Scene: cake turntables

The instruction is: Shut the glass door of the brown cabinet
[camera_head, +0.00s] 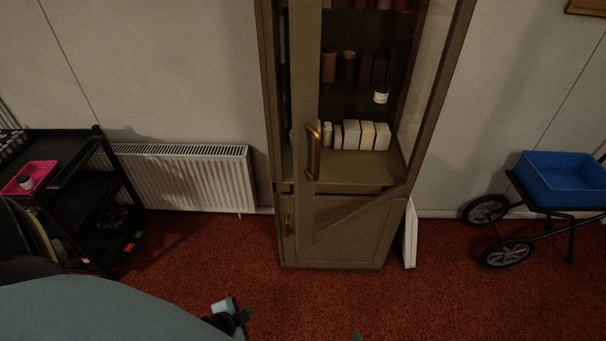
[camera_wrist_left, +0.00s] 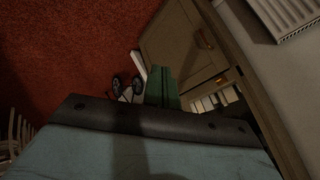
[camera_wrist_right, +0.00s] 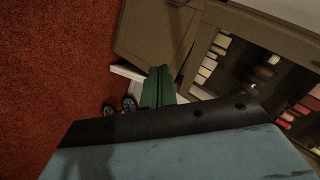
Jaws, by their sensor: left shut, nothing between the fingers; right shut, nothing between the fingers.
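The brown cabinet (camera_head: 345,255) stands against the wall, seen from the front. Its glass door (camera_head: 305,90) is ajar: the stile with the brass handle (camera_head: 314,155) stands out in front, and the bottom rail slants back to the right side. The cabinet also shows in the left wrist view (camera_wrist_left: 180,45) and the right wrist view (camera_wrist_right: 150,30).
White boxes (camera_head: 366,135) and jars stand on the cabinet shelves. A white radiator (camera_head: 185,175) and a black cart (camera_head: 75,205) are to the left. A wheeled trolley with a blue bin (camera_head: 562,180) is at the right. The red carpet in front is clear.

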